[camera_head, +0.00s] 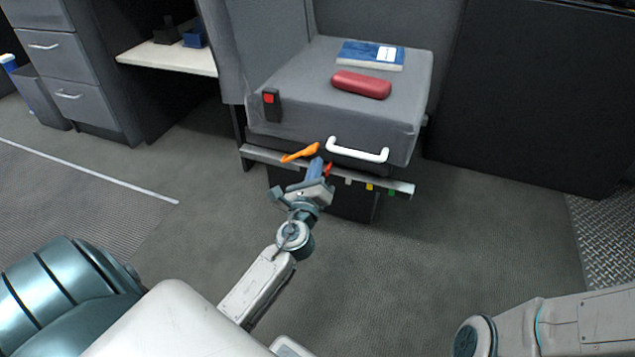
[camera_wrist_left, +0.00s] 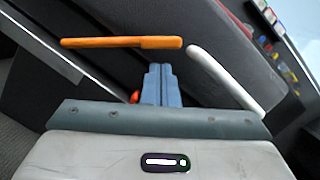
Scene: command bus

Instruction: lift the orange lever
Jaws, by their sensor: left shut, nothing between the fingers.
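The orange lever (camera_head: 300,153) sticks out at the front left of the grey seat, just under the cushion, to the left of the white handle. In the left wrist view the orange lever (camera_wrist_left: 122,42) lies across the upper middle, just beyond my fingertips. My left gripper (camera_head: 317,165) is shut and empty, its blue fingers pointing at the seat front just below the lever's right end. My right gripper is out of view.
A white handle (camera_head: 357,151) is close to the right of my left gripper. A red knob (camera_head: 328,168) and several small coloured tabs sit along the seat rail (camera_head: 262,157). A red case (camera_head: 361,85) and a blue book (camera_head: 370,55) lie on the seat. The floor in front is clear.

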